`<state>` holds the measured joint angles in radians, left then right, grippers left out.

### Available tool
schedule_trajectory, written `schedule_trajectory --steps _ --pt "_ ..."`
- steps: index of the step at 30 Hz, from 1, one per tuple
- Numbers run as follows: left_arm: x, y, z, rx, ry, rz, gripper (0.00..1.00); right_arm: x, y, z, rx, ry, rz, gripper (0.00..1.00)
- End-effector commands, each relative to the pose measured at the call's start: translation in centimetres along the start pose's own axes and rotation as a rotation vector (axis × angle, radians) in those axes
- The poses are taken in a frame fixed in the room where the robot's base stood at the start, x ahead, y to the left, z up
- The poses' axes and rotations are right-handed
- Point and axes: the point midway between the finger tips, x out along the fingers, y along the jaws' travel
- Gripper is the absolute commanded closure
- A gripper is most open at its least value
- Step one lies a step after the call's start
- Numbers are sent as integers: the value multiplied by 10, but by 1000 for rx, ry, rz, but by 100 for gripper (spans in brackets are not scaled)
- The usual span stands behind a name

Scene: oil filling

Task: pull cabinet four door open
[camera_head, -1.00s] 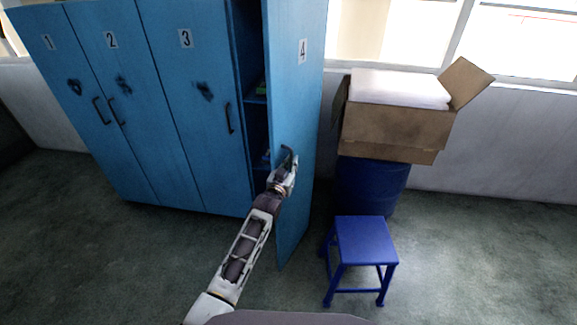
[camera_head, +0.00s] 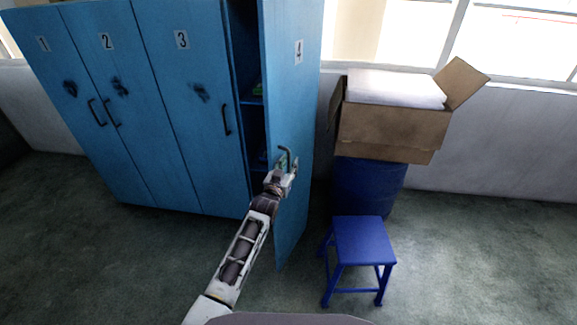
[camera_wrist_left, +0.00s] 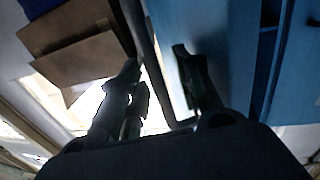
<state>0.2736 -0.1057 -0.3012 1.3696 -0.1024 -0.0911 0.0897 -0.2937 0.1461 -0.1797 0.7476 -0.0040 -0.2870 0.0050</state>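The cabinet four door (camera_head: 298,95) stands swung out from the blue cabinet, with dark shelves showing behind it. Its dark handle (camera_head: 288,157) is on the door's face, low down. My left gripper (camera_head: 284,170) is at this handle. In the left wrist view, my left gripper (camera_wrist_left: 160,85) has its fingers apart. The handle bar (camera_wrist_left: 150,60) runs between them, and the blue door (camera_wrist_left: 228,45) lies to the right. I see a gap beside the bar. My right gripper is not in view.
Shut doors one, two and three (camera_head: 180,110) are to the left. A blue stool (camera_head: 360,240) stands right of the open door. Behind it a cardboard box (camera_head: 385,130) sits on a blue barrel (camera_head: 368,188). Floor at the far right is clear.

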Motion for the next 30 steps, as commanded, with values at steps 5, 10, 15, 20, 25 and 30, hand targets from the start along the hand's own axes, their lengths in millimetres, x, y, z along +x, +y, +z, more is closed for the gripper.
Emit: schedule_trajectory --steps 5,10,15,20,25,30 --pt "-6 0 1 0 -1 0 66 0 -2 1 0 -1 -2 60" --pt "-17 -1 1 1 -1 0 66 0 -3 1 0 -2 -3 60" --pt "-32 0 1 0 -1 0 66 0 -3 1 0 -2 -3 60" --pt "-47 0 2 1 -2 0 66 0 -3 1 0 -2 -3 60" --pt "-61 0 1 1 -1 0 66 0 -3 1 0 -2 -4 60" --pt "-70 0 1 1 -1 0 66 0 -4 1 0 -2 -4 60"
